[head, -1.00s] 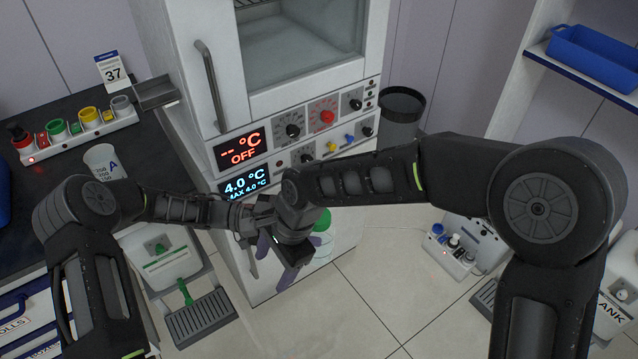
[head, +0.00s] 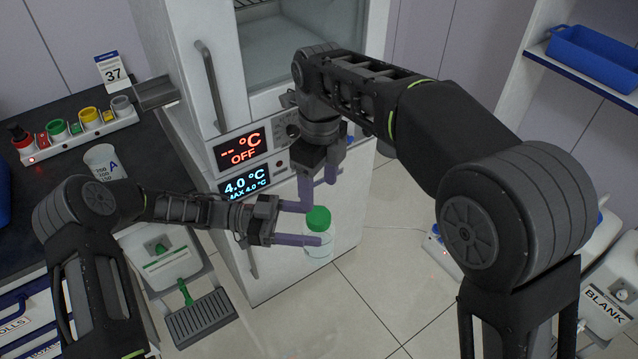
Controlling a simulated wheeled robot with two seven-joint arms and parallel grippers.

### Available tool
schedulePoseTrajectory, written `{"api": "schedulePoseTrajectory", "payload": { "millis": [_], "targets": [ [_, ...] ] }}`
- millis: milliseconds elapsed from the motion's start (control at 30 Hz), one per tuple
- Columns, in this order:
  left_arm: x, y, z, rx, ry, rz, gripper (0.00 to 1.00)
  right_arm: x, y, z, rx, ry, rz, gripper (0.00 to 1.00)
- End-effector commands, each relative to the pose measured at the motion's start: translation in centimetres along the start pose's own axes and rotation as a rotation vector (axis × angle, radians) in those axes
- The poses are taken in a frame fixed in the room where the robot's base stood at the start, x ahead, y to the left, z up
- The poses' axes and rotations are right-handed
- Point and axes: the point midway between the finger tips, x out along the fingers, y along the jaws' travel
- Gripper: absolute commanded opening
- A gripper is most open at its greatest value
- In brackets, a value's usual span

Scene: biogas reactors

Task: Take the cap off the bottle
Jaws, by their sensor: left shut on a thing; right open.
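A clear bottle (head: 319,252) with a green cap (head: 318,217) hangs upright in front of the white cabinet. My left gripper (head: 309,226) is shut on the bottle from the left, with its purple fingers around the upper part near the cap. The cap is on the bottle. My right gripper (head: 319,184) is open and empty above the cap, with its purple fingers pointing down. A small gap shows between its fingers and the cap.
The white cabinet (head: 290,255) with lit displays stands right behind both grippers. A dark counter (head: 45,190) at the left carries a beaker (head: 104,162) and a rack of coloured caps (head: 75,135). A blue tray (head: 592,55) sits on the right shelf. Open floor lies at lower centre.

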Motion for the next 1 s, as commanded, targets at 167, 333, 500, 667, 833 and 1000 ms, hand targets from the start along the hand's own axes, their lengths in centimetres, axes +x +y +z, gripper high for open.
{"api": "schedulePoseTrajectory", "payload": {
  "millis": [167,333,500,667,833,1000],
  "targets": [
    [0.0,0.0,-0.1,0.001,0.002,0.001,0.00,0.2,0.0,0.0,-0.001,0.000,0.001,0.64],
    [0.0,0.0,-0.1,0.001,0.002,0.001,0.00,1.4,0.0,0.0,-0.001,0.001,0.002,0.64],
    [0.0,0.0,-0.1,0.001,0.002,0.000,0.00,3.9,0.0,-0.1,-0.001,0.002,0.003,0.64],
    [0.0,0.0,-0.1,0.001,0.002,0.000,0.00,6.3,0.0,0.0,-0.002,0.002,0.002,0.64],
    [0.0,0.0,-0.1,0.001,0.002,0.001,0.00,7.8,0.0,0.0,-0.002,0.001,0.002,0.64],
    [0.0,0.0,-0.1,0.001,0.002,0.001,0.00,8.1,0.0,0.0,-0.002,-0.001,0.001,0.64]
  ]
}}
